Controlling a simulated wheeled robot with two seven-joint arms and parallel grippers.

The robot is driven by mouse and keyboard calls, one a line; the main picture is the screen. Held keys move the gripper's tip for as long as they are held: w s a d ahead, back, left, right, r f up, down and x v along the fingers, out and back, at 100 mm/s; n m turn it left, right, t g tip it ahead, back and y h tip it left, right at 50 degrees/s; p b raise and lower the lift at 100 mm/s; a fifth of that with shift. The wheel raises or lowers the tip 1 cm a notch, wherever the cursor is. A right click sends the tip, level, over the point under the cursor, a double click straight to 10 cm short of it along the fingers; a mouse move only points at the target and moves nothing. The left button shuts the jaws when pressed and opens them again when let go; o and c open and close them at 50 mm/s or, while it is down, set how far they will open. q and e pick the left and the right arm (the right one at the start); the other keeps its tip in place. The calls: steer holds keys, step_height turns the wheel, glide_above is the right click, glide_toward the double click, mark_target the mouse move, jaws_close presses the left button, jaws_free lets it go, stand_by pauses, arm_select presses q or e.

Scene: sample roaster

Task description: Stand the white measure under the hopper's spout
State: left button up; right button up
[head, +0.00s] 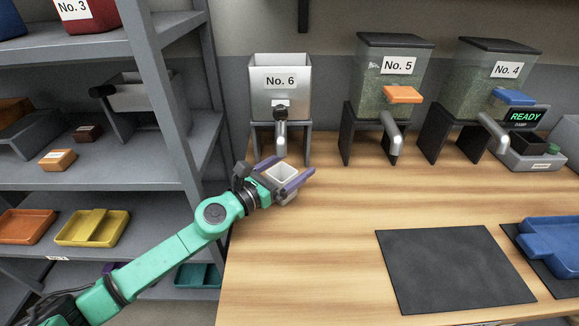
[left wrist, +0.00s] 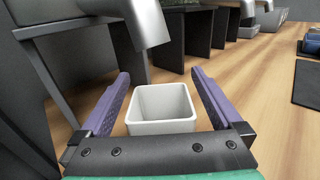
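The white measure (head: 286,199) is a small square open cup, upright and apparently empty, at the front of the No. 6 hopper (head: 263,101). It also shows in the left wrist view (left wrist: 161,127). The hopper's grey spout (head: 281,140) ends just above and behind it in the head view; I cannot tell whether it is directly over the cup. My left gripper (head: 283,171) is open, its purple fingers on either side of the measure with visible gaps in the left wrist view (left wrist: 160,75). My right gripper is not in view.
Hoppers No. 5 (head: 375,85) and No. 4 (head: 470,85) stand to the right. A dark mat (head: 455,270) and a blue tray (head: 553,245) lie at the front right. Shelves (head: 130,176) stand left. The table's middle is clear.

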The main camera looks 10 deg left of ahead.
mark_target(273, 178)
arm_select(q)
steer(key=shift+r+p, duration=0.3)
steer(key=b+v, duration=0.2)
steer(key=v, duration=0.1)
steer(key=b+v, duration=0.2)
steer(key=v, duration=0.2)
steer(key=b+v, duration=0.2)
steer(key=v, duration=0.2)
steer(key=shift+f, duration=0.3)
steer(key=shift+s+a+r, duration=0.15)
steer(key=shift+s+a, duration=0.1)
steer(key=shift+s, duration=0.25)
